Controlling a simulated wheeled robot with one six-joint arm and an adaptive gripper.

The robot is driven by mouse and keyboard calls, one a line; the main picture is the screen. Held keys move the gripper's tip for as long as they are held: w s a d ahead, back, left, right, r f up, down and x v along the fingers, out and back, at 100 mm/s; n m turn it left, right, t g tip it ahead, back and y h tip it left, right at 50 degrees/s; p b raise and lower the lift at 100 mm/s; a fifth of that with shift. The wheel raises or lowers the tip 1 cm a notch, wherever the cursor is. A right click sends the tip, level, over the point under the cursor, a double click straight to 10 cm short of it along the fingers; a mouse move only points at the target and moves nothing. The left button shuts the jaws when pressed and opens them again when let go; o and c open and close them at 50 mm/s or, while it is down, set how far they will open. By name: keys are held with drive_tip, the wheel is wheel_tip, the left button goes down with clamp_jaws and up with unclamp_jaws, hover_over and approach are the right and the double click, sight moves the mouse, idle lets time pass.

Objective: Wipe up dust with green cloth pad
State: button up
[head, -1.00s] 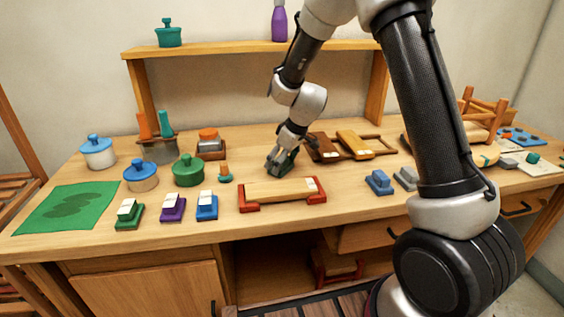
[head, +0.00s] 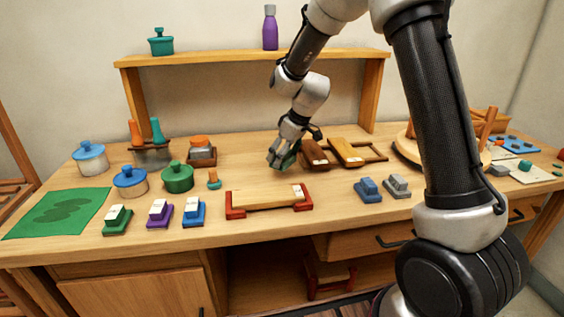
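My gripper (head: 281,160) points down over the middle of the table, behind the red-ended wooden tray. A dark green patch (head: 290,158) shows at its fingers. It is too small to tell whether this is a cloth pad held there or something behind the fingers. A green block with a white top (head: 117,219) stands at the front left, beside similar purple and blue ones. I cannot tell whether it is the cloth pad. A flat green mat (head: 92,197) with darker oval patches lies at the far left. No loose dust can be made out.
The red-ended tray (head: 309,201) lies in front of my gripper. Blue (head: 130,182) and green (head: 178,177) lidded pots stand left. A shelf (head: 240,56) spans the back. The table between tray and blue block (head: 367,190) is clear.

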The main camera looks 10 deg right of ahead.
drive_tip(key=shift+r, duration=1.75)
